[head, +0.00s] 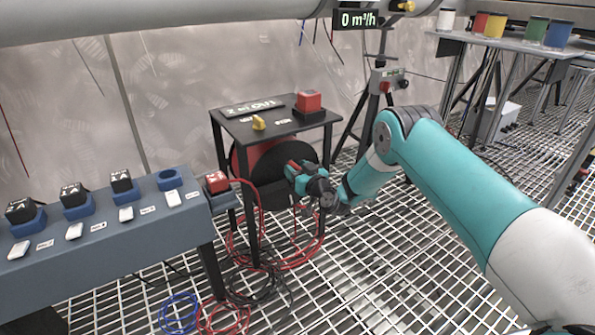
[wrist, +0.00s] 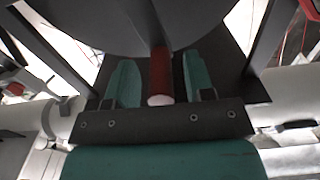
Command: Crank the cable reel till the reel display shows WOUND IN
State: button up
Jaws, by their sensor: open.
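The cable reel (head: 262,165) is a dark disc with red behind it, under a small black table. The reel display (head: 252,108) is a tilted plate on the tabletop; its text ends in OUT, and the first part is hard to read. In the wrist view, the red crank handle (wrist: 160,68) with a pale end stands between the two teal fingers of my gripper (wrist: 160,85). The fingers are open around it, with a gap visible on both sides. In the head view, my gripper (head: 300,172) is at the reel's face and hides much of the crank.
A yellow knob (head: 259,123) and a red block (head: 308,101) are on the small table. A blue-grey bench (head: 110,232) with several black blocks stands at left. Loose red, black and blue cables lie on the grating floor. A tripod (head: 375,115) stands behind.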

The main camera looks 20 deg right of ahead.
jog(key=shift+c, duration=0.3)
grip_shut()
jog(key=shift+a, duration=0.1)
